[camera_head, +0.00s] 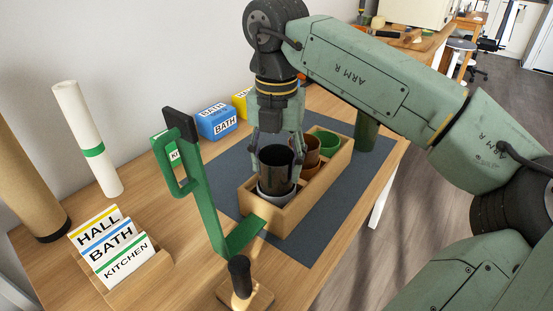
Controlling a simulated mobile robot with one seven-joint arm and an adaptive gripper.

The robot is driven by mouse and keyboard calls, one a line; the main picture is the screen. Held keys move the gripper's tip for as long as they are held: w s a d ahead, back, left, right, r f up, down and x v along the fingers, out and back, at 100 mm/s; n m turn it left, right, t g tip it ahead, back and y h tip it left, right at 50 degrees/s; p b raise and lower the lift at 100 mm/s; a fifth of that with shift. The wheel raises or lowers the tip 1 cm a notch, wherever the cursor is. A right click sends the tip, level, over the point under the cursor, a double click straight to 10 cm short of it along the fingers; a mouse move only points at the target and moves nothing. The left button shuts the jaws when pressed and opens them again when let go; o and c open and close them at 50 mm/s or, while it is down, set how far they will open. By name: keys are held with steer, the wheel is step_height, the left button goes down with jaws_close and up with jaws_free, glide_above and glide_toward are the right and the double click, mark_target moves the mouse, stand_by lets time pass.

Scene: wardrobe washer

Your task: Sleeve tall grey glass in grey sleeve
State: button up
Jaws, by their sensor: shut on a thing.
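My gripper (272,146) points down over the near end of a wooden crate (270,218) and is shut on a tall dark grey glass (277,169). The glass is upright. Its lower part is inside or just behind the rim of the light grey sleeve (276,194), which sits in the crate's near compartment. The bottom of the glass is hidden, so I cannot tell how deep it sits.
Brown (311,155) and green (328,142) vessels occupy the crate beyond. A dark green glass (365,132) stands behind it to the right. A green-handled frame (204,195) rises close at left. Labelled cards (110,245) stand front left. The grey mat (318,228) is clear at right.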

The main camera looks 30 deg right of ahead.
steer(key=shift+f+b, duration=0.85)
steer(key=shift+f, duration=0.4)
steer(key=o, duration=1.4)
steer(key=shift+r, duration=0.1)
